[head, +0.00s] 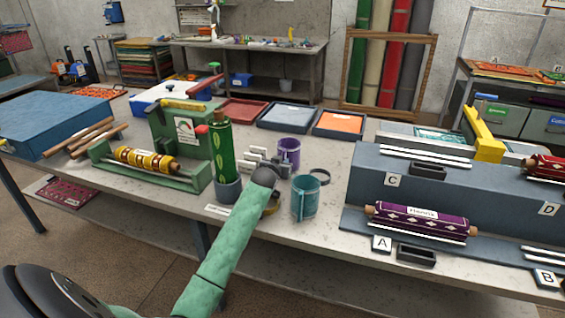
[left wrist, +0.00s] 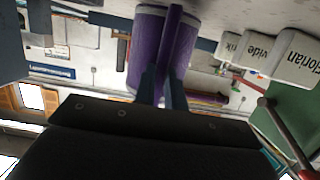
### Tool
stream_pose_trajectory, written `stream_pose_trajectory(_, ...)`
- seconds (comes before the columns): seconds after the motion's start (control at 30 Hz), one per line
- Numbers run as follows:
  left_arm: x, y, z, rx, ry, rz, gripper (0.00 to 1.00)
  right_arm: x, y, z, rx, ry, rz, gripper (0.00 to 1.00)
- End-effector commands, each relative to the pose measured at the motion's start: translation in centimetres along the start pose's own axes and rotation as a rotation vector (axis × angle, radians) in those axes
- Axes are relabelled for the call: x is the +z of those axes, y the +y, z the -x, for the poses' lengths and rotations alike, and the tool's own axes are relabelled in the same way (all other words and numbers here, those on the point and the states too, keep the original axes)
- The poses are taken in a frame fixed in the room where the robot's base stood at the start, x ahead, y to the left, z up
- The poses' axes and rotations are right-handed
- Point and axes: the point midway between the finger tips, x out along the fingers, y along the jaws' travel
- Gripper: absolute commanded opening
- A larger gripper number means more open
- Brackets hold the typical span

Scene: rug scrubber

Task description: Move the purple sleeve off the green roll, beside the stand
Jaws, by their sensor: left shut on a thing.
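The green roll (head: 222,155) stands upright in the grey round stand (head: 228,192), with no sleeve around it. In the left wrist view the purple sleeve (left wrist: 146,45) fills the upper middle. In the head view my green arm hides most of that gripper, and I cannot tell whether the sleeve's bottom touches the table. My right gripper is not in view.
A teal sleeve (head: 305,200) stands in front of the purple one. White name cards (head: 262,160) stand between roll and purple sleeve. The green machine (head: 178,130) is left of the roll; the blue-grey stepped rack (head: 450,200) is far right.

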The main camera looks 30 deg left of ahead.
Motion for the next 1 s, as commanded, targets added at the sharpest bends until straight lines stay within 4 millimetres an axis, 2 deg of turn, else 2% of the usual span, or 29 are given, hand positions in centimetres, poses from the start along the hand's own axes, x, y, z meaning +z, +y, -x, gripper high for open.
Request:
stream_pose_trajectory(0.37, 0.8, 0.0, -0.2, 0.000, -0.002, 0.000, 0.00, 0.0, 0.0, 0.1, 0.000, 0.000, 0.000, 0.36)
stream_pose_trajectory(0.4, 0.8, 0.0, -0.2, 0.000, -0.003, 0.000, 0.18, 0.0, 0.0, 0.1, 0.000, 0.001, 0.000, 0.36)
stream_pose_trajectory(0.5, 0.9, 0.0, -0.2, 0.000, -0.003, 0.000, 0.34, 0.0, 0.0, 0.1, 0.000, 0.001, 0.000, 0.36)
stream_pose_trajectory(0.77, 0.9, 0.0, -0.2, 0.000, -0.004, 0.000, 0.34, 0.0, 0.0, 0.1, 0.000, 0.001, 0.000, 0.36)
stream_pose_trajectory(0.97, -0.5, 0.0, 0.1, 0.000, -0.001, -0.001, 0.34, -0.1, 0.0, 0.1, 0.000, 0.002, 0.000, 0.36)
stream_pose_trajectory(1.0, -0.1, 0.0, 0.7, 0.000, -0.003, -0.001, 0.34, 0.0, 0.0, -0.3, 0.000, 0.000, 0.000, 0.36)
